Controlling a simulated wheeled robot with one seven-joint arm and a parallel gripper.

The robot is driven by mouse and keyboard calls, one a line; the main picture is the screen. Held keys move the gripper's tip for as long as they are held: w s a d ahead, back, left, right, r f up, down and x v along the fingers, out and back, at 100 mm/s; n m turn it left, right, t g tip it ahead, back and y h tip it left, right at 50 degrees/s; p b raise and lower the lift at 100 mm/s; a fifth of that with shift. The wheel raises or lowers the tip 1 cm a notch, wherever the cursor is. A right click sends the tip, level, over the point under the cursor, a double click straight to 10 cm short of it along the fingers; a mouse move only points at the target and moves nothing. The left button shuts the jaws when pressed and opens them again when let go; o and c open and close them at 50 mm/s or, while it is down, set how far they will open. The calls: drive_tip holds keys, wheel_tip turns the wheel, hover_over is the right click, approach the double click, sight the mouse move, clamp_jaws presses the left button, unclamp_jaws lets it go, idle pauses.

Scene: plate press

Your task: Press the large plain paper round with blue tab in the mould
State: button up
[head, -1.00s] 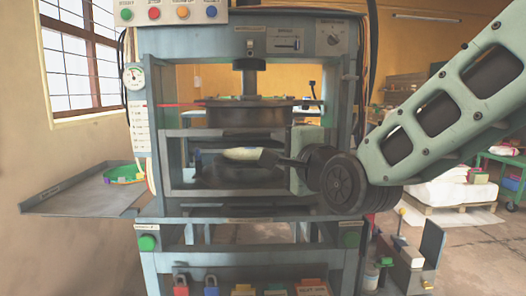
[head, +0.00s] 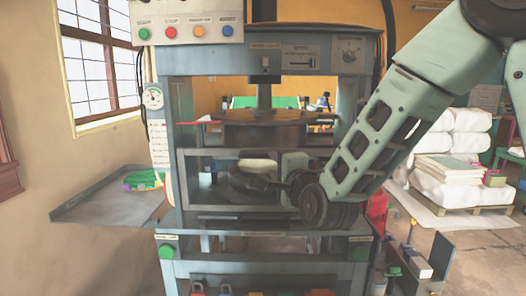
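The press (head: 180,120) stands ahead with its dark upper die (head: 265,133) raised on a ram. Below it is an open bay with a dark round lower mould (head: 228,196). My gripper (head: 245,182) is inside the bay, low over the mould, reaching in from the right. Its dark fingers blend with the mould, so I cannot tell whether they are open or shut. I cannot make out a paper round or blue tab in the mould. A pale shape (head: 257,168) shows behind the gripper; whether it is paper or background is unclear.
A control panel (head: 187,22) with several coloured buttons is at the upper left. A grey side shelf (head: 105,210) holds green and red items (head: 143,180). White sacks (head: 465,135) stand behind at right.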

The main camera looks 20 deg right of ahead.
sight(264, 157)
drive_tip(key=w, duration=0.5)
drive_tip(key=w+p, duration=0.1)
drive_tip(key=w, duration=0.2)
drive_tip(key=shift+w+a, duration=0.2)
drive_tip(key=shift+a, duration=0.15)
clamp_jaws()
